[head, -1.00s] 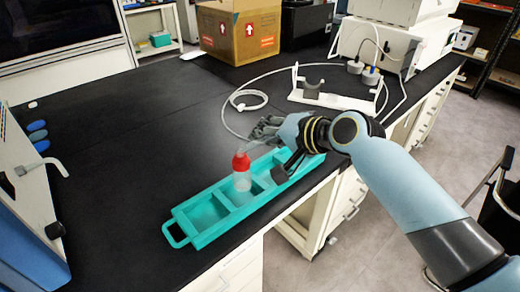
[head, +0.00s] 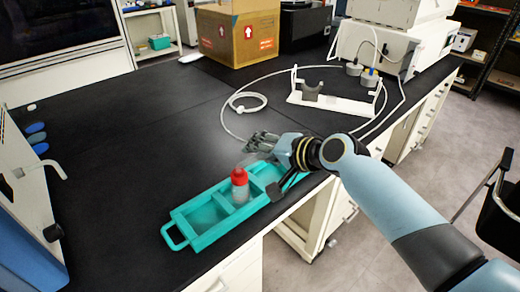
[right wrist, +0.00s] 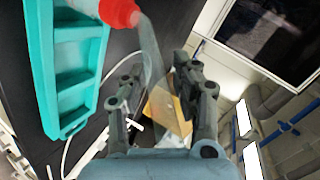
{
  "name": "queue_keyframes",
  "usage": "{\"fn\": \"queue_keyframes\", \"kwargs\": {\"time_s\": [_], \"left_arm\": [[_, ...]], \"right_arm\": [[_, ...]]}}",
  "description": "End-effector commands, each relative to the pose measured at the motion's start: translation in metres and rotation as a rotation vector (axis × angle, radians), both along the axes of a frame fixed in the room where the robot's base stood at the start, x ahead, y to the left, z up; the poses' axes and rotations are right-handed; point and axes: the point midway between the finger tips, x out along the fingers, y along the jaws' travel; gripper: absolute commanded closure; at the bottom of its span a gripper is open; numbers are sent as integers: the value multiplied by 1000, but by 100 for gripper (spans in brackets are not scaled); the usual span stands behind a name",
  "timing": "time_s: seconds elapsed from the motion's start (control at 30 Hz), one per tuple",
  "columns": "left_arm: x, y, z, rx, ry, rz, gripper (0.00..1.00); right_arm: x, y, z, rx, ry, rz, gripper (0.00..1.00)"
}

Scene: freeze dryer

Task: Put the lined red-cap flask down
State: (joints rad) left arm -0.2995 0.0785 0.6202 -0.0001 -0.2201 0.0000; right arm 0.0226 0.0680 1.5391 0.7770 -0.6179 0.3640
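The red-cap flask (head: 240,190), a clear body under a red cap, stands upright in a middle compartment of the teal tray (head: 197,240). Its base is partly hidden by the tray wall. In the right wrist view the red cap (right wrist: 119,13) is at the top, with a translucent tube (right wrist: 152,50) running from it between my fingers. My right gripper (head: 258,142) is just behind and right of the cap. In the right wrist view its fingers (right wrist: 160,85) stand apart, with gaps visible beside the tube. My left gripper is not in view.
The tray lies along the black bench's (head: 130,165) front edge. Behind it are a coiled white hose (head: 247,103), a white stand (head: 325,99) and a cardboard box (head: 237,35). A white-and-blue device (head: 30,190) stands at left. The bench left of the tray is clear.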

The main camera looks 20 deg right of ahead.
Motion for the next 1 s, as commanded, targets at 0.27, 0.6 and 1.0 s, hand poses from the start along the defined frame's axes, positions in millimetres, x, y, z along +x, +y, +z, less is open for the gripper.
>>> {"fn": "queue_keyframes", "kwargs": {"time_s": [0.27, 0.6, 1.0], "left_arm": [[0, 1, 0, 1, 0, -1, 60], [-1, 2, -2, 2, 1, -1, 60], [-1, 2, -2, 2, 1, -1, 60]], "right_arm": [[-15, -7, 7, -2, 0, 1, 71], [-75, -35, 40, -5, 1, 2, 71], [-98, -45, 53, -1, 1, 0, 71]]}}
